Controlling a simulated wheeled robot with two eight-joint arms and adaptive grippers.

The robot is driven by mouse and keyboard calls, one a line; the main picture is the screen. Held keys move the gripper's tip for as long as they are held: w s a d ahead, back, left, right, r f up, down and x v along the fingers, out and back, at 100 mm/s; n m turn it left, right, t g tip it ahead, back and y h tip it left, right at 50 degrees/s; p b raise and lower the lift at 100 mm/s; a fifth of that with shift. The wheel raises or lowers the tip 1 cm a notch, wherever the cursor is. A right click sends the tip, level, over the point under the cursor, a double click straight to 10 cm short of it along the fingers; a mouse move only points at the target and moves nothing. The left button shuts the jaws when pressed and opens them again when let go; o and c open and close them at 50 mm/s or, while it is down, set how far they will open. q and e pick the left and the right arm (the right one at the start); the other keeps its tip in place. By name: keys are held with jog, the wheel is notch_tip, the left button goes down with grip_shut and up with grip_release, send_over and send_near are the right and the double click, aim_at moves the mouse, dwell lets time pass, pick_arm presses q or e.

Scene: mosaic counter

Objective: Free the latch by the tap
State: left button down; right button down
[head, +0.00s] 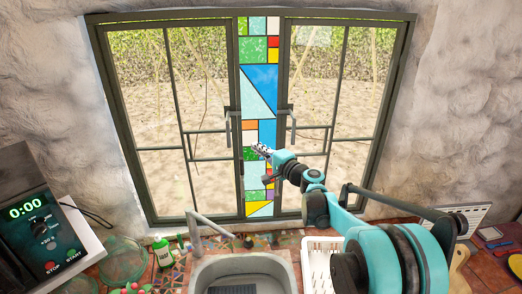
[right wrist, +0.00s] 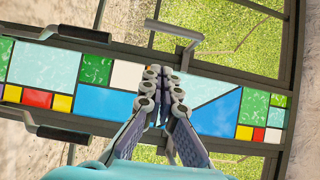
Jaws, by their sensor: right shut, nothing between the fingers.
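A dark-framed window has two glazed leaves beside a stained-glass strip (head: 259,90). A left handle (head: 229,113) and a right handle (head: 289,113) stand on the inner edges of the leaves. A grey tap (head: 203,228) rises at the sink below the left leaf. My right gripper (head: 259,149) is shut and empty in front of the strip, below and between the handles, apart from both. In the right wrist view the shut fingertips (right wrist: 161,72) overlap the strip, with one handle (right wrist: 72,135) at lower left and another (right wrist: 172,30) above. My left gripper is out of view.
A grey sink (head: 243,263) lies below the window, with a white rack (head: 317,262) to its right. A green bottle (head: 163,252) stands left of the tap. A microwave with a lit display (head: 30,210) is at far left.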

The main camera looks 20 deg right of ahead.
jog(key=w+a+p, duration=0.1)
jog(key=w+a, duration=0.4)
jog(key=w, duration=0.1)
jog(key=shift+w+a+p, duration=0.2)
jog(key=shift+a+p, duration=0.15)
jog(key=shift+d+f, duration=0.1)
